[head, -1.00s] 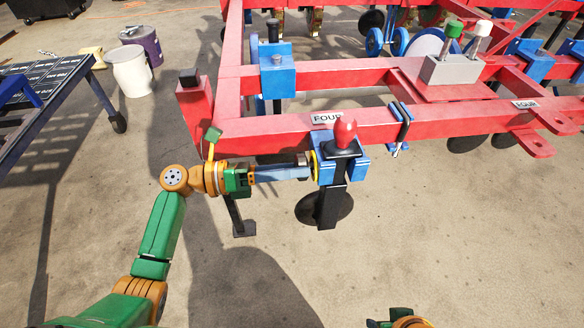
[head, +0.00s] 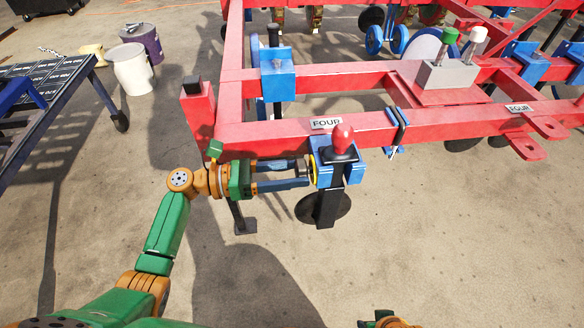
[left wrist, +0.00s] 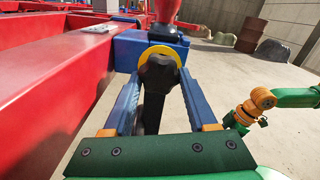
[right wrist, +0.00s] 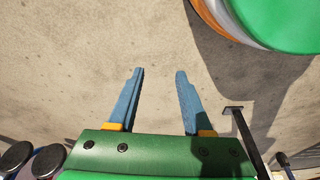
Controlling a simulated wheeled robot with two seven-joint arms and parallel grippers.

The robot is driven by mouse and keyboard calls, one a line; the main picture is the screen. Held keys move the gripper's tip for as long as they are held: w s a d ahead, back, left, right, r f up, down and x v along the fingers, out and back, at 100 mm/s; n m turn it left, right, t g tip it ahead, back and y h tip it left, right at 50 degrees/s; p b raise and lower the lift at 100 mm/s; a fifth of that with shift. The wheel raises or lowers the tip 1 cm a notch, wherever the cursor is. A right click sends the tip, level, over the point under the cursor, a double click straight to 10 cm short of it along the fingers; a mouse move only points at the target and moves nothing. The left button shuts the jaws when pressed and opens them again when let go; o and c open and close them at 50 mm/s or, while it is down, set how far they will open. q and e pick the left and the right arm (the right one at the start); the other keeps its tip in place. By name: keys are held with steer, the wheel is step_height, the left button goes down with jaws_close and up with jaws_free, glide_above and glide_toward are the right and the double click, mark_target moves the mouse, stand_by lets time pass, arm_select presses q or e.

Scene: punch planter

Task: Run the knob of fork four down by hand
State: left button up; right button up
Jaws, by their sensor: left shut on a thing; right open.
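Fork four hangs from the front red beam under a FOUR label (head: 326,123). It has a blue clamp block (head: 354,172), a red rounded top (head: 342,138) and a black shank with a dark disc (head: 343,207). Its black lobed knob (left wrist: 158,74) sits on the block's side, before a yellow ring (left wrist: 168,49). My left gripper (head: 308,173) reaches in from the left, its two blue fingers shut on the knob, one on each side. My right gripper (right wrist: 157,72) is open and empty above the floor; only a little of it shows at the head view's bottom edge.
The red frame (head: 240,100) fills the upper right, with another blue clamp (head: 277,75) behind. A grey box with green and white knobs (head: 446,75) stands on it. A rack (head: 50,75), white bucket (head: 131,70) and purple bucket (head: 143,40) stand left. The floor in front is clear.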

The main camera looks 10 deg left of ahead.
arm_select(q)
steer(key=shift+m, duration=0.7)
arm_select(e)
steer(key=shift+s+f, duration=0.1)
steer(key=shift+f, duration=0.25)
steer(key=shift+f, duration=0.1)
arm_select(q)
steer(key=o, duration=1.4)
steer(key=shift+c, duration=0.2)
